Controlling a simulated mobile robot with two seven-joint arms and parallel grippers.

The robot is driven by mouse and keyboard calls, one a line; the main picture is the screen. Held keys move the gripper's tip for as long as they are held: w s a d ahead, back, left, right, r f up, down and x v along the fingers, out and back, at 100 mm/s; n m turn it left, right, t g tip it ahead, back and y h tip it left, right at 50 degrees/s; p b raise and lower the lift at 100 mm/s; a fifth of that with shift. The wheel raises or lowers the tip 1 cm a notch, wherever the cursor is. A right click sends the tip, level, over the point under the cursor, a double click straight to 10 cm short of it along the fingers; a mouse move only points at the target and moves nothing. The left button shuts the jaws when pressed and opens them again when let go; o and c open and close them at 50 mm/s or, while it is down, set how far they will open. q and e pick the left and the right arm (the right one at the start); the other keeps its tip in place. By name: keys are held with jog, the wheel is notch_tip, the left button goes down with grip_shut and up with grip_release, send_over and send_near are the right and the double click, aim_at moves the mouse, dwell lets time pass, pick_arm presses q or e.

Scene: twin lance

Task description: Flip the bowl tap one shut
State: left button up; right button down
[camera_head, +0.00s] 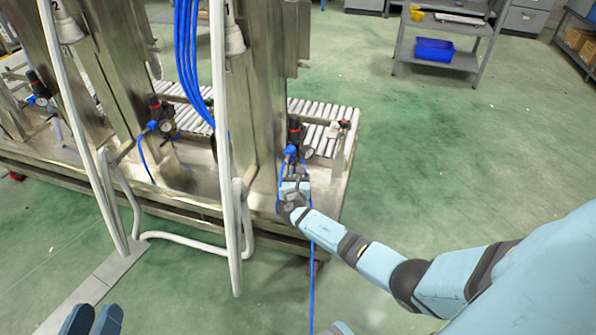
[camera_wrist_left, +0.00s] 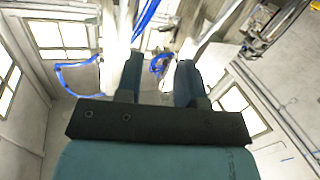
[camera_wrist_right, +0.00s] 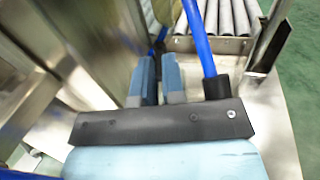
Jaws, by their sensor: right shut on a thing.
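The unit beside post one is a dark filter-regulator (camera_head: 294,132) with a red ring, a round gauge and blue hose fittings. Its bowl tap is at the lower end, hidden in the head view by my right gripper (camera_head: 296,174). In the right wrist view the right gripper's two blue fingers (camera_wrist_right: 159,82) stand close together with a narrow gap, shut on the small tap, which is mostly hidden. I cannot tell the tap's angle. My left gripper (camera_head: 91,320) is at the bottom left of the head view, away from the machine. Its fingers (camera_wrist_left: 157,82) are apart and empty.
White hoses (camera_head: 220,150) hang in front of the steel posts. A blue hose (camera_wrist_right: 199,40) runs close beside the right fingers. A roller conveyor (camera_head: 325,112) lies behind the regulator. A shelf with a blue bin (camera_head: 433,49) stands far back. The green floor at right is clear.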

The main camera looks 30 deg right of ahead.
pick_arm(q)
jog(key=shift+w+a+r+m+b, duration=0.1)
jog(key=shift+w+a+m+b, duration=0.15)
jog(key=shift+w+m+b, duration=0.3)
pick_arm(e)
jog(key=shift+w+a+m+g+h, duration=0.15)
jog(key=shift+a+m+g+h, duration=0.05)
jog(key=shift+m+g+h, duration=0.4)
jog(key=shift+w+a+m+g+h, duration=0.2)
jog(key=shift+m+g+h, duration=0.35)
jog(key=shift+h, duration=0.2)
jog(key=shift+w+a+m+g+h, duration=0.1)
jog(key=shift+a+m+g+h, duration=0.1)
jog(key=shift+m+g+h, duration=0.4)
pick_arm(q)
jog(key=shift+s+r, duration=0.1)
pick_arm(e)
jog(key=c, duration=1.2)
grip_release()
pick_arm(q)
jog(key=shift+s, duration=0.1)
jog(key=shift+f, duration=0.2)
